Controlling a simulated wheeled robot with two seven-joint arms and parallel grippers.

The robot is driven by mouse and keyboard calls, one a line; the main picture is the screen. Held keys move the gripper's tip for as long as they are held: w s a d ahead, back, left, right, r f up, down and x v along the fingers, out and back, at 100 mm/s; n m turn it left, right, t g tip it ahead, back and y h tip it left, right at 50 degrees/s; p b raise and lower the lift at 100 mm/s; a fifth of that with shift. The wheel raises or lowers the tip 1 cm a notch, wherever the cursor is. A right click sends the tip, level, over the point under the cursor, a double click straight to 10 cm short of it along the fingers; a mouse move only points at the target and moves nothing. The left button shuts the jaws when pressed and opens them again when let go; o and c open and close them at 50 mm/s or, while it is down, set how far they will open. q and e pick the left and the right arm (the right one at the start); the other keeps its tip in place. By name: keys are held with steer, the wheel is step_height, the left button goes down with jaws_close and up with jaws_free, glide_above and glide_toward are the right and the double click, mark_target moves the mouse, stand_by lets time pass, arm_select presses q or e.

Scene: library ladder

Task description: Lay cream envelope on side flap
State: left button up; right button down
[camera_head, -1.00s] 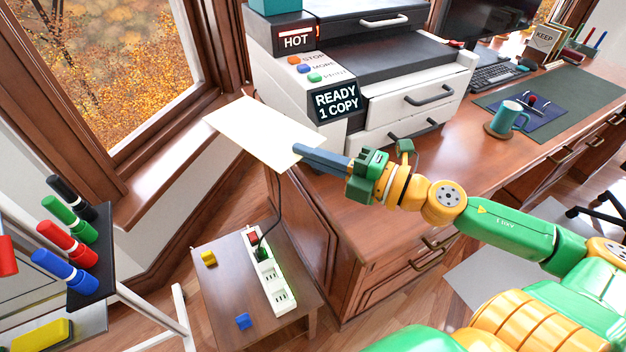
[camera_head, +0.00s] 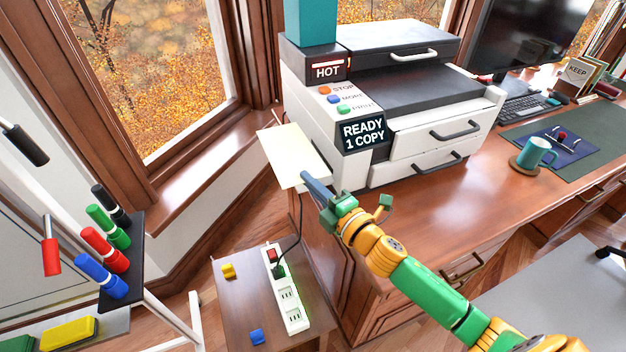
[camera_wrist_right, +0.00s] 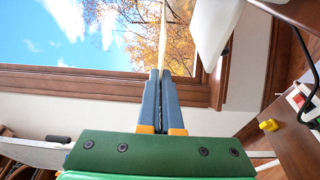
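The cream envelope (camera_head: 287,152) is held out flat at the left side of the white printer (camera_head: 340,165), in front of the window corner. My right gripper (camera_head: 312,184) is shut on its near edge. In the right wrist view the fingers (camera_wrist_right: 161,80) are closed together, and the envelope (camera_wrist_right: 163,42) shows edge-on as a thin cream strip beyond their tips. I cannot make out the side flap apart from the envelope and the printer's side. I cannot tell whether the envelope touches anything below. My left gripper is not in view.
A low side table (camera_head: 240,300) holds a power strip (camera_head: 286,290) and small yellow and blue blocks. A marker rack (camera_head: 122,255) stands at the left. The desk (camera_head: 430,190) is clear in front of the printer; a mug (camera_head: 537,152) stands farther right.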

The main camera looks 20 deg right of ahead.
steer(key=d+f+b, duration=0.3)
steer(key=f+b, duration=0.2)
steer(key=f, duration=0.1)
steer(key=shift+f+b, duration=0.2)
steer(key=shift+b, duration=0.2)
steer(key=c, duration=1)
jaws_free()
steer(key=shift+s, duration=0.1)
steer(key=s+p, duration=0.1)
steer(key=s, duration=0.5)
steer(key=shift+s+d, duration=0.2)
steer(key=shift+s, duration=0.2)
